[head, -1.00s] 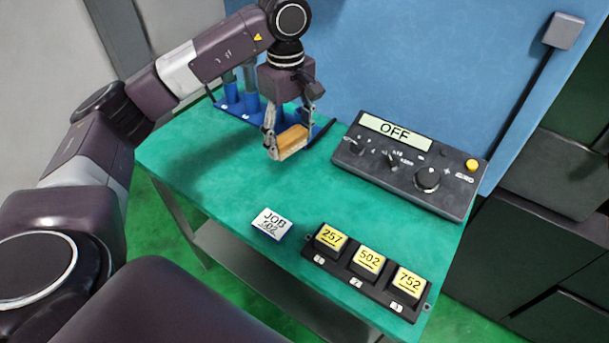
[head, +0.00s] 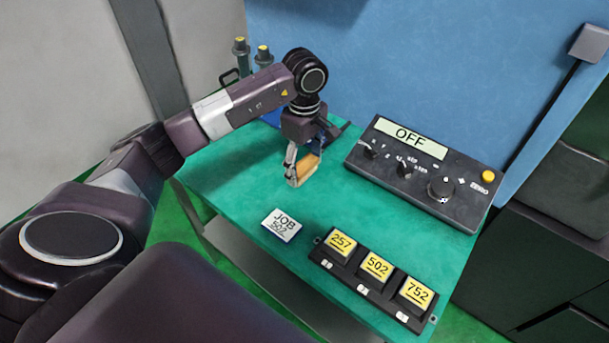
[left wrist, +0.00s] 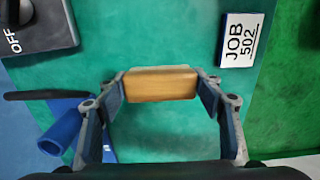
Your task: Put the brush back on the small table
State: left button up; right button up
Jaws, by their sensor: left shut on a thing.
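My left gripper (head: 303,170) is shut on the brush, whose tan wooden block (head: 308,163) shows between the fingers. The left wrist view shows the block (left wrist: 160,84) spanning the gap between both fingertips; bristles cannot be made out. The gripper points down over the back left part of the small table (head: 235,172), which has a green top. In the head view the brush looks close above the top, but I cannot tell whether it touches. My right gripper is not in view.
A dark control box (head: 415,168) reading OFF stands at the back right. A white JOB 502 card (head: 281,226) lies in front of the gripper, left of a black tray holding yellow blocks (head: 376,266). Blue cylindrical parts (left wrist: 62,132) lie beside the gripper.

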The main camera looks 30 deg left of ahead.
aim_at(305, 188)
pick_arm(q)
jog(key=shift+f, duration=0.55)
notch_tip(305, 188, down, 3)
jog(key=shift+f+p, duration=0.2)
jog(key=shift+p, duration=0.3)
jog(key=shift+f, duration=0.3)
jog(key=o, duration=1.2)
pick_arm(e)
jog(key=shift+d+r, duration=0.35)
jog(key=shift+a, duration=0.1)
